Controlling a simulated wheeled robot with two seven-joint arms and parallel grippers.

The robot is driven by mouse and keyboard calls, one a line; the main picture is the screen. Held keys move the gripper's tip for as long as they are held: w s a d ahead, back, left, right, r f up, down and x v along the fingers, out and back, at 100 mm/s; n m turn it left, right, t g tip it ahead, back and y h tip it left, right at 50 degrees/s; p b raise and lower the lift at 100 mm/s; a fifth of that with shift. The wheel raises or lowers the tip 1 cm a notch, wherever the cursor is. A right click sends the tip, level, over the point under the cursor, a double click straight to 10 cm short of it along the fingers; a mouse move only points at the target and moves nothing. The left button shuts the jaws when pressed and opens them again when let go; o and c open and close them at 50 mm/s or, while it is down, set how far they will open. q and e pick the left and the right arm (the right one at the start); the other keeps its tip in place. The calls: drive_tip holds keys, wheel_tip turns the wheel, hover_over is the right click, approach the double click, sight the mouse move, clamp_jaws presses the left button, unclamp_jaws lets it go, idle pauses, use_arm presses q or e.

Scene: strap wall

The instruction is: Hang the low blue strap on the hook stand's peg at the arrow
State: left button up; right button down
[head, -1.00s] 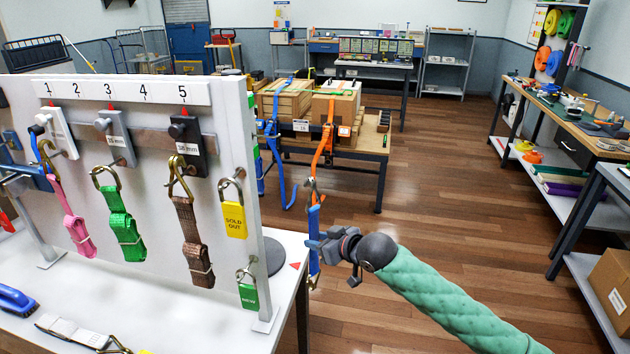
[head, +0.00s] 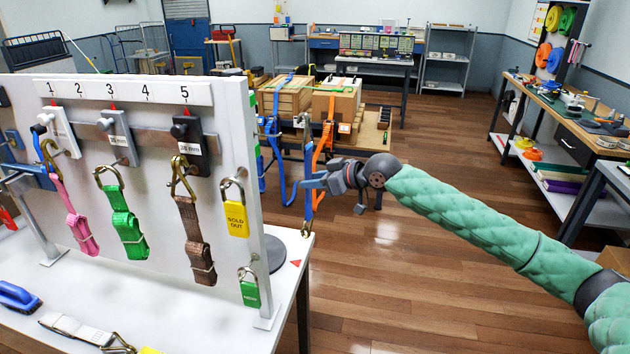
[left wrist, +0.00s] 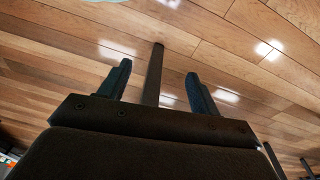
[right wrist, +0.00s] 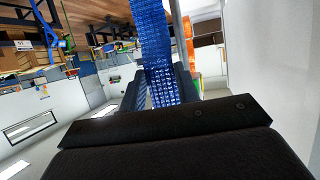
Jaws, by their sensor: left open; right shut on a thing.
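The blue strap (head: 309,200) hangs upright in my right gripper (head: 316,183), with metal hooks at its upper and lower ends. In the right wrist view the woven blue strap (right wrist: 158,75) runs between the fingers. The gripper is in the air to the right of the white numbered board. A red arrow mark (head: 296,263) lies on the white table's corner, below and left of the strap. A dark round disc (head: 275,254), perhaps a stand's base, shows partly behind the board; I cannot make out its peg. My left gripper (left wrist: 159,83) is open and empty, above the floor.
The white board (head: 160,262) carries pink, green and brown straps on its pegs, plus two tagged hooks at its right edge. A pale strap (head: 75,328) lies on the table. Behind stands a bench with strapped boxes (head: 337,103). Open floor lies right.

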use_arm(q)
drive_tip(key=shift+w, duration=0.1)
use_arm(e)
drive_tip(key=shift+a, duration=0.15)
drive_tip(key=shift+w+a, duration=0.2)
drive_tip(key=shift+a, duration=0.35)
drive_tip(key=shift+w+a, duration=0.2)
drive_tip(key=shift+a, duration=0.35)
drive_tip(key=shift+w+a+f+b, duration=0.15)
drive_tip(key=shift+a+b, duration=0.1)
drive_tip(key=shift+a, duration=0.25)
drive_tip(key=shift+w+a+f+b, duration=0.1)
drive_tip(key=shift+w+a+b, duration=0.1)
drive_tip(key=shift+a, duration=0.25)
use_arm(q)
drive_tip(key=r, duration=0.1)
drive_tip(key=w+r, duration=0.1)
drive_tip(key=r, duration=0.1)
drive_tip(key=d+r, duration=0.1)
drive_tip(key=r, duration=0.1)
drive_tip(key=shift+w+r, duration=0.25)
drive_tip(key=shift+w, duration=0.05)
use_arm(e)
drive_tip(key=a, duration=0.1)
drive_tip(key=w+a+f, duration=0.1)
drive_tip(key=a, duration=0.3)
drive_tip(key=shift+w+f, duration=0.25)
use_arm(q)
drive_tip(key=shift+w+r, duration=0.1)
drive_tip(key=shift+w, duration=0.15)
